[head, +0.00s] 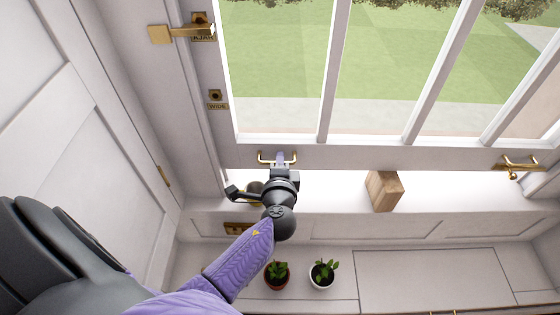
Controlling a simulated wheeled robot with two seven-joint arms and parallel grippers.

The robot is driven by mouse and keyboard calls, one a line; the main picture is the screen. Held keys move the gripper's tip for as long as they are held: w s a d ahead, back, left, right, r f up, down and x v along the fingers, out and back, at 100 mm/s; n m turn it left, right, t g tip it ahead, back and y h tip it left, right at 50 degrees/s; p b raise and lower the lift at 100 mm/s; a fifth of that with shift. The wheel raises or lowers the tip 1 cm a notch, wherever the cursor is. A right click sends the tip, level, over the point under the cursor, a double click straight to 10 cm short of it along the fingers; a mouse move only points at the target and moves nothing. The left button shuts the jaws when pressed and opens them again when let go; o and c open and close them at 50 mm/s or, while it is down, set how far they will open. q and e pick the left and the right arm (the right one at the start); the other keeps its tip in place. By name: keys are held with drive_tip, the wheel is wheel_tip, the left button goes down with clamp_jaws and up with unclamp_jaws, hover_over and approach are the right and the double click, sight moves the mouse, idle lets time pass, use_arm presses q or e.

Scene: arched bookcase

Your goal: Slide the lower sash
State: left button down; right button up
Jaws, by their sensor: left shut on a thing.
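The lower sash (375,157) is a white frame with tall glass panes and vertical bars, with grass outside. Its bottom rail carries a brass pull handle (264,156) at the left and another brass pull (517,166) at the right. My left gripper (281,160) reaches up from below and is shut on the left pull handle; its fingertips partly cover the handle. The bottom rail appears above the white sill in the picture; I cannot tell how large the gap is. My right gripper is not in view.
A wooden block (384,191) stands on the white sill (335,188). A round object beside my gripper is mostly hidden. Two potted plants (277,274) (323,274) stand lower down.

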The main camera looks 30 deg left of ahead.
use_arm(q)
wheel_tip(320, 180, up, 12)
drive_tip(key=p, duration=1)
drive_tip(key=shift+f, duration=0.1)
drive_tip(key=shift+r+p, duration=0.35)
drive_tip(key=shift+f, duration=0.1)
drive_tip(key=c, duration=0.7)
unclamp_jaws()
drive_tip(key=shift+c, duration=0.2)
drive_tip(key=shift+s, duration=0.1)
